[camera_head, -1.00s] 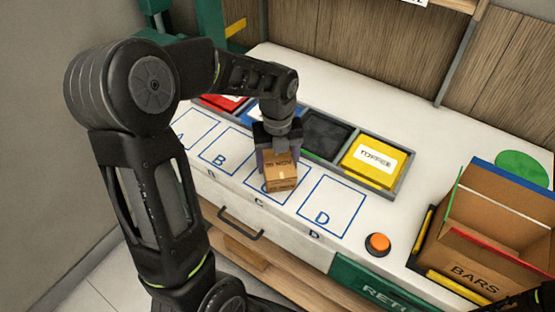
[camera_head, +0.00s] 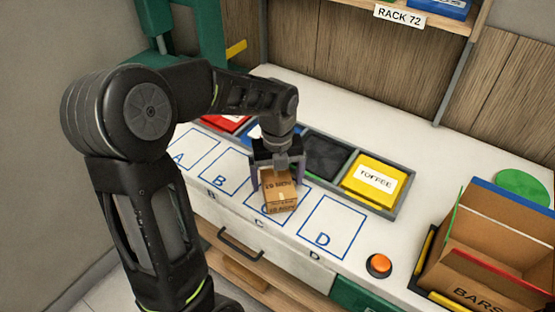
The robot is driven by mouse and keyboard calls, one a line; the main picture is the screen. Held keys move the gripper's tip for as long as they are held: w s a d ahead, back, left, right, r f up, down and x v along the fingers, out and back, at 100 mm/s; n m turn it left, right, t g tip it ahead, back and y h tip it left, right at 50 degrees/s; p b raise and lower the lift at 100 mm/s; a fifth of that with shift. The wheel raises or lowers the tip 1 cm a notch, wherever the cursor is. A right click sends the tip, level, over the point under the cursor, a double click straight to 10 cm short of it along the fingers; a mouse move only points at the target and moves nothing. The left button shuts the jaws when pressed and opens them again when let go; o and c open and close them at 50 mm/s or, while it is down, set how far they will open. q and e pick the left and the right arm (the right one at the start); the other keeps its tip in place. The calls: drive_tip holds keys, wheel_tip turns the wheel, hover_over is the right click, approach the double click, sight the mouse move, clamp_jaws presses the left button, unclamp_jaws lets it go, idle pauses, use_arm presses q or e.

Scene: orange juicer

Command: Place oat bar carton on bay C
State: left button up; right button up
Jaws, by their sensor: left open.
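The oat bar carton (camera_head: 279,193) is a small brown box with dark print. It sits over the blue-outlined bay C (camera_head: 252,208) on the white counter, covering most of that square and part of its letter. My left gripper (camera_head: 277,180) comes down from above at the carton's far end. Its purple-grey fingers are open, one on each side of the box; whether they touch it is hard to tell. My right gripper does not show.
Bays A (camera_head: 181,157), B (camera_head: 218,180) and D (camera_head: 322,239) are empty. Behind them is a grey tray with red, blue, black and yellow (camera_head: 374,180) compartments. An orange button (camera_head: 379,265) and an open BARS box (camera_head: 492,240) stand at the right.

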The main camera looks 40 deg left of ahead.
sight(277, 180)
use_arm(q)
wheel_tip(277, 180, up, 11)
drive_tip(key=shift+b, duration=0.35)
drive_tip(key=shift+f, duration=0.1)
idle(0.5)
